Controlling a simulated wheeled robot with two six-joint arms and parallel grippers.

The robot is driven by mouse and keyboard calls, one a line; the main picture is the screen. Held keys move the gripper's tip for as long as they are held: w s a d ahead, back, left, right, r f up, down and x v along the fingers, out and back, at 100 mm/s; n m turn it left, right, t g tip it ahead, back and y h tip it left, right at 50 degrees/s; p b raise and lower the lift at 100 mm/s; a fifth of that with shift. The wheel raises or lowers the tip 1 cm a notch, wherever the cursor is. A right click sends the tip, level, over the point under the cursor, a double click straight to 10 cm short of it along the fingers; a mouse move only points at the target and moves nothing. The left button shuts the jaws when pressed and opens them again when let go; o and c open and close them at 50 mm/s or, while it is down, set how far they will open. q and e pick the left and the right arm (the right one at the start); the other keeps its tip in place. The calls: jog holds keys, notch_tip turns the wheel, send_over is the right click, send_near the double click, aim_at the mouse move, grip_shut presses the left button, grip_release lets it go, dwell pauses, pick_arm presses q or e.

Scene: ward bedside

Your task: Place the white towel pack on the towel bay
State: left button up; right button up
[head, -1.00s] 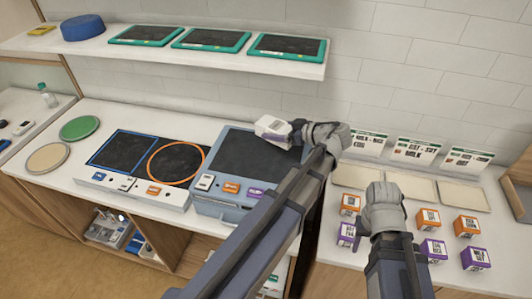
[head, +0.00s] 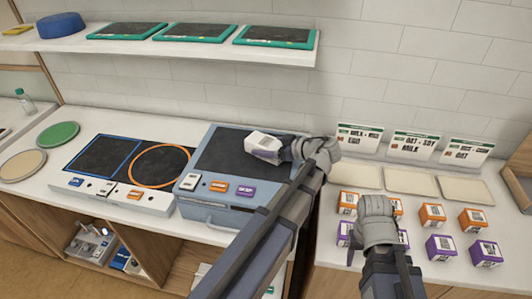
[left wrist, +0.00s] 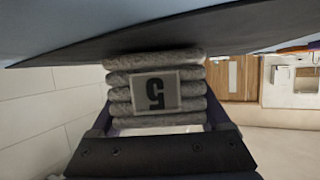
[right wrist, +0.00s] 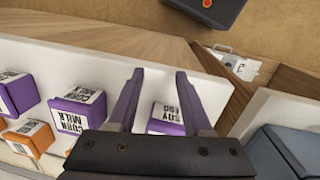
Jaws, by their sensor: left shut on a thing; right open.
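The white towel pack (head: 264,146) is in my left gripper (head: 290,148), over the dark top of the blue-grey box (head: 228,205). The left wrist view shows it as a grey-white folded stack (left wrist: 123,93) with a "5" label, between the jaws and against or close under a dark slab edge. I cannot tell whether it touches the box top. My right gripper (head: 376,208) is open and empty above the small cubes; its fingers (right wrist: 160,78) show in the right wrist view. No marking clearly names the towel bay.
A blue-outlined square panel (head: 104,158) and an orange-circled panel (head: 160,166) lie left of the box. Several orange and purple cubes (head: 432,216) stand at right, before beige pads (head: 410,182) and sign cards (head: 414,147). A shelf (head: 60,43) with teal-edged trays (head: 190,34) runs above.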

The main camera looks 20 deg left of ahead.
pick_arm(q)
jog(key=shift+f, duration=0.15)
jog(key=o, duration=1.4)
jog(key=shift+c, duration=0.2)
jog(key=shift+d+r+p, duration=0.15)
jog(key=shift+r+p, duration=0.15)
jog(key=p+v, duration=0.4)
jog(key=v, duration=0.6)
jog(key=shift+d, duration=0.25)
jog(key=shift+s+d+r, duration=0.15)
jog(key=shift+s+d, duration=0.05)
jog(key=shift+d, duration=0.35)
